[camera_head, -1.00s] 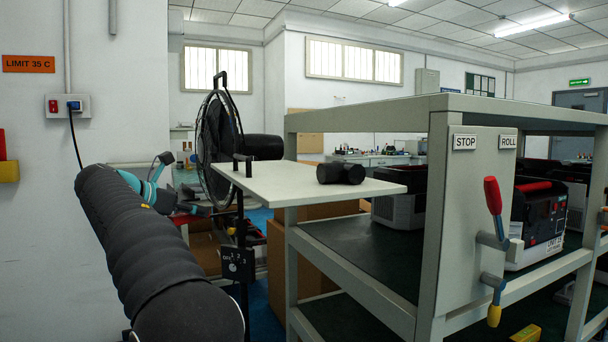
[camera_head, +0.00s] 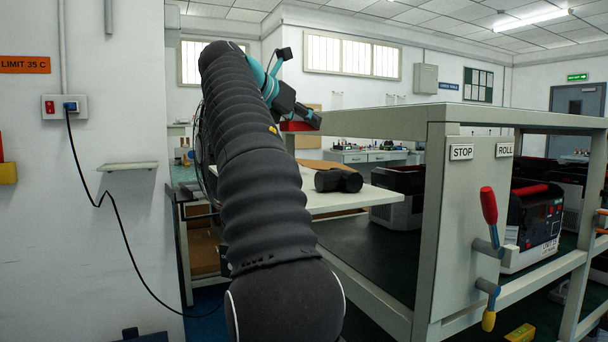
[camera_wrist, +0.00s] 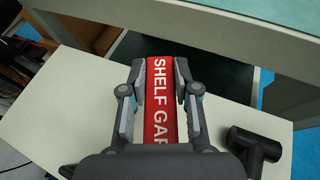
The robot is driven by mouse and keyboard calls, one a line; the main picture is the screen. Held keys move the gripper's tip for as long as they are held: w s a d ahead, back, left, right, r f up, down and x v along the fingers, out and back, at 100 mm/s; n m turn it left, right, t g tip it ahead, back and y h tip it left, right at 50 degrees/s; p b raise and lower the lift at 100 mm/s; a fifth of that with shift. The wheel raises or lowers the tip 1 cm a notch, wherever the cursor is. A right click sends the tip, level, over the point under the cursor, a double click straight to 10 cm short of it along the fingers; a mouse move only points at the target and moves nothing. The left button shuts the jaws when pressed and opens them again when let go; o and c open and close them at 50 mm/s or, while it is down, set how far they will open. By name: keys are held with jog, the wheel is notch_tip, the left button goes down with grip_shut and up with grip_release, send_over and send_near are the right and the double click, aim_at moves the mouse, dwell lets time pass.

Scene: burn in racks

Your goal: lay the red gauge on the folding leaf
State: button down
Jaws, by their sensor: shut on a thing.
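The red gauge (camera_wrist: 161,105), a flat bar with white lettering starting "SHELF GA", is between the fingers of my gripper (camera_wrist: 160,72) in the wrist view. My gripper is shut on it. In the head view the red gauge (camera_head: 297,126) shows as a small red patch beside my gripper (camera_head: 310,119), above the level of the folding leaf. The folding leaf (camera_head: 340,201) is a pale flat board sticking out from the rack, partly hidden by my arm. In the wrist view the leaf (camera_wrist: 62,112) spreads out below the gauge.
A black T-shaped object (camera_head: 338,180) lies on the leaf, to the right of the gauge in the wrist view (camera_wrist: 258,148). The grey rack (camera_head: 430,230) stands right, with a red-handled lever (camera_head: 489,206) and instruments on its deck. The leaf left of the black object looks clear.

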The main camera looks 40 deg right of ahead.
aim_at(308, 177)
jog(key=shift+s+d, duration=0.25)
jog(key=shift+f, duration=4.9)
jog(key=shift+f, duration=0.15)
jog(key=c, duration=0.9)
grip_release()
jog(key=shift+o, duration=0.2)
jog(key=shift+r, duration=0.2)
jog(key=v, duration=1.2)
jog(key=shift+f, duration=0.1)
